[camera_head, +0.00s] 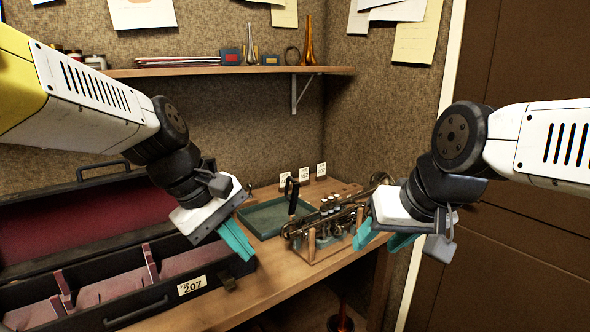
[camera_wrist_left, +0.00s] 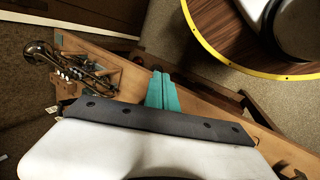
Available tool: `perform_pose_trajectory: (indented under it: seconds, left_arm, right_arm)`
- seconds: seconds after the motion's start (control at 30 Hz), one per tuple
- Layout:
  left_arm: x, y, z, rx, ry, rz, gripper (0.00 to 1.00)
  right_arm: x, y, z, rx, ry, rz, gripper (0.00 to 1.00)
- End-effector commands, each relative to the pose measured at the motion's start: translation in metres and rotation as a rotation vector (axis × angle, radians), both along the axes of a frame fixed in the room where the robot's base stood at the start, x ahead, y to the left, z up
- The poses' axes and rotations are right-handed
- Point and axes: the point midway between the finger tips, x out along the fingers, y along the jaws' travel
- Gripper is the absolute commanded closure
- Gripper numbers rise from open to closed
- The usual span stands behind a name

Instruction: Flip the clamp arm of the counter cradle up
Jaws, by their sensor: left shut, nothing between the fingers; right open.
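The counter cradle (camera_head: 312,254) is a wooden frame with posts on the counter, holding a brass horn (camera_head: 338,217) with valves. In the left wrist view the horn (camera_wrist_left: 72,66) lies in the cradle at the upper left. My right gripper (camera_head: 384,240) is open at the cradle's right side, hiding part of that end; contact cannot be told.
An open black case (camera_head: 125,282) with red lining, labelled 207, fills the left of the counter (camera_head: 262,292). A green tray (camera_head: 272,217) lies behind the cradle's left end. Small white cards (camera_head: 304,174) stand at the back. A shelf (camera_head: 230,71) hangs above.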

Motion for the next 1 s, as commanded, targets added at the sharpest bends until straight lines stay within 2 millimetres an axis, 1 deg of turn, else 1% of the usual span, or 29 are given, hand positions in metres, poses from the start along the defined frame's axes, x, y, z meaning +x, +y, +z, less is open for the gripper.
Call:
perform_pose_trajectory:
  seconds: [0.03,0.1,0.2,0.3,0.37,0.47,0.57,0.67,0.7,0.77,0.8,0.87,0.9,1.0]
  left_arm:
    - [-0.007,0.009,0.006,0.083,-0.121,-0.118,1.0]
    - [-0.011,0.022,0.011,0.203,-0.262,-0.278,1.0]
    - [-0.015,0.036,0.018,0.341,-0.407,-0.451,1.0]
    - [-0.017,0.044,0.023,0.429,-0.491,-0.558,1.0]
    - [-0.016,0.046,0.025,0.458,-0.514,-0.597,1.0]
    - [-0.005,0.045,0.034,0.484,-0.525,-0.65,1.0]
    - [0.021,0.039,0.051,0.507,-0.519,-0.726,1.0]
    - [0.061,0.025,0.073,0.55,-0.513,-0.832,1.0]
    - [0.079,0.018,0.081,0.572,-0.511,-0.875,1.0]
    - [0.106,0.005,0.092,0.608,-0.507,-0.937,1.0]
    - [0.123,-0.006,0.098,0.634,-0.504,-0.978,1.0]
    - [0.148,-0.023,0.106,0.677,-0.501,-1.038,1.0]
    - [0.164,-0.036,0.11,0.706,-0.5,-1.073,1.0]
    - [0.197,-0.068,0.119,0.777,-0.498,-1.15,1.0]
  right_arm:
    - [0.0,0.0,0.0,0.0,0.0,0.0,0.51]
    - [0.0,0.0,0.0,0.0,0.0,0.0,0.51]
    - [0.0,0.0,0.0,0.0,0.0,0.0,0.51]
    - [0.0,0.0,0.0,0.0,0.0,0.0,0.51]
    - [0.0,0.0,0.0,0.0,0.0,0.0,0.51]
    - [0.0,0.0,0.0,0.0,0.0,0.0,0.51]
    - [0.0,0.0,0.0,0.0,0.0,0.0,0.51]
    - [0.0,0.0,0.0,0.0,0.0,0.0,0.51]
    - [0.0,0.0,0.0,0.0,0.0,0.0,0.51]
    - [0.0,0.0,0.0,0.0,0.0,0.0,0.51]
    - [0.0,0.0,0.0,0.0,0.0,0.0,0.51]
    - [0.0,0.0,0.0,0.0,0.0,0.0,0.51]
    - [0.0,0.0,0.0,0.0,0.0,0.0,0.51]
    - [0.0,0.0,0.0,0.0,0.0,0.0,0.51]
